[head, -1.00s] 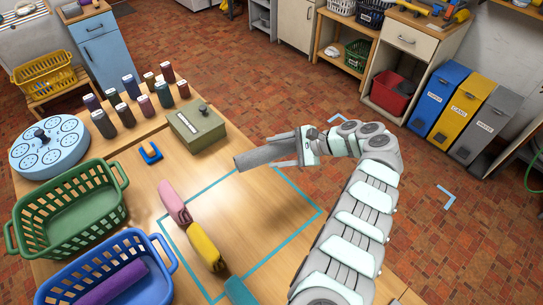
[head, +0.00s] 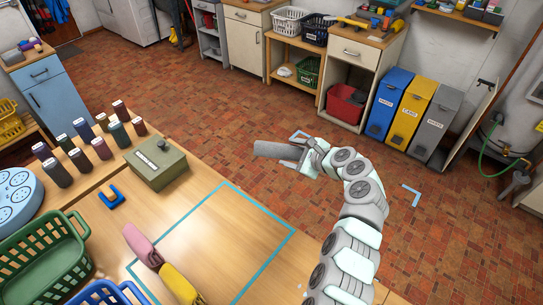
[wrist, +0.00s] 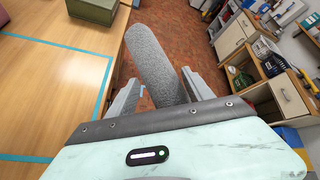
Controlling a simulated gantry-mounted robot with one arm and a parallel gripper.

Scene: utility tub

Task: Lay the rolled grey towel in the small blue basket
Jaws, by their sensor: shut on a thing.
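The rolled grey towel (head: 270,150) is held in my gripper (head: 290,153), its free end pointing left in the head view. In the wrist view the towel (wrist: 155,62) sticks out forward between the two fingers (wrist: 160,95). It is in the air, seen against the brick floor beyond the table's edge. The blue basket (head: 103,291) is at the bottom left of the head view, mostly cut off by the frame, with only part of its rim and wall showing. Its inside is hidden.
A green basket (head: 44,262) stands left of the blue one. Pink (head: 142,244) and yellow (head: 180,285) rolled towels lie on the table near a blue taped outline (head: 262,262). A green-grey box (head: 156,163) and several bottles stand farther back. The taped area is mostly bare.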

